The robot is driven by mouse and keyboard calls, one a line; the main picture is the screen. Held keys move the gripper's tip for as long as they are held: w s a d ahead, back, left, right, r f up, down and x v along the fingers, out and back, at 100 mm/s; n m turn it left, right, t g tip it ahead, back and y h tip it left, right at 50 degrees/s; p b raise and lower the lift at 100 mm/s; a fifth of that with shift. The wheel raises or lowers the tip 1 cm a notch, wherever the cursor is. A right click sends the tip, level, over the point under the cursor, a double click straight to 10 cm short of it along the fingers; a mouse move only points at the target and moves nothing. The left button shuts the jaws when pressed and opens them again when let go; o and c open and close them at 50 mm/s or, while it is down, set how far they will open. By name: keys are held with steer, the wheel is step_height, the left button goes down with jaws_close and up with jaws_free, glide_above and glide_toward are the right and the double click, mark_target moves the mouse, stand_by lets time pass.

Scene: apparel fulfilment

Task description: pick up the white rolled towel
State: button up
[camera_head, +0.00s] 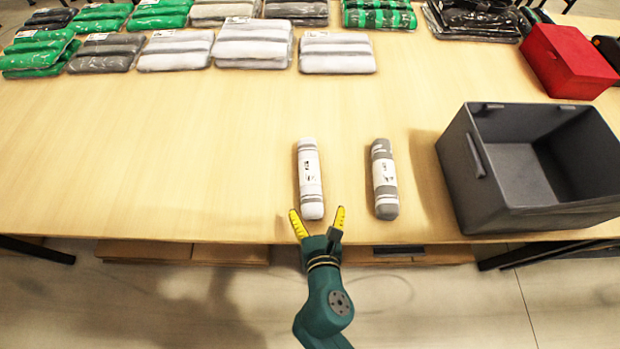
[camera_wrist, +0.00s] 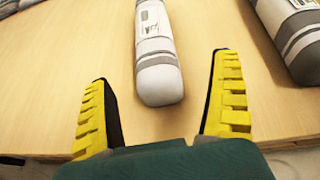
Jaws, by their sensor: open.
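The white rolled towel (camera_head: 311,190) lies lengthwise near the front edge of the table, with a printed label band. In the wrist view its near end (camera_wrist: 160,82) lies ahead of my gripper (camera_wrist: 162,105), roughly centred between the spread yellow fingers. My gripper (camera_head: 318,218) is open and empty at the table's front edge, its fingertips beside the towel's near end in the head view. I cannot tell its exact height above the table. A grey rolled towel (camera_head: 384,190) lies parallel to the right; part of it shows in the wrist view (camera_wrist: 298,35).
An empty dark grey bin (camera_head: 470,185) stands at the right. A red box (camera_head: 568,62) is behind it. Several packaged garments (camera_head: 252,45) line the back of the table (camera_head: 150,150). The table left of the white towel is clear.

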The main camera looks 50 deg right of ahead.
mark_target(311, 190)
steer(key=x, duration=0.3)
steer(key=shift+w+f+b, duration=0.1)
steer(key=shift+w+b, duration=0.05)
steer(key=shift+b, duration=0.15)
steer(key=b+x, duration=0.1)
steer(key=x, duration=0.1)
steer(key=b+x, duration=0.2)
steer(key=x, duration=0.1)
steer(key=shift+w+a+f, duration=0.15)
steer(key=shift+w+a, duration=0.05)
steer(key=shift+a, duration=0.15)
steer(key=shift+w+d, duration=0.3)
steer(key=c, duration=1.4)
steer(key=shift+o, duration=0.2)
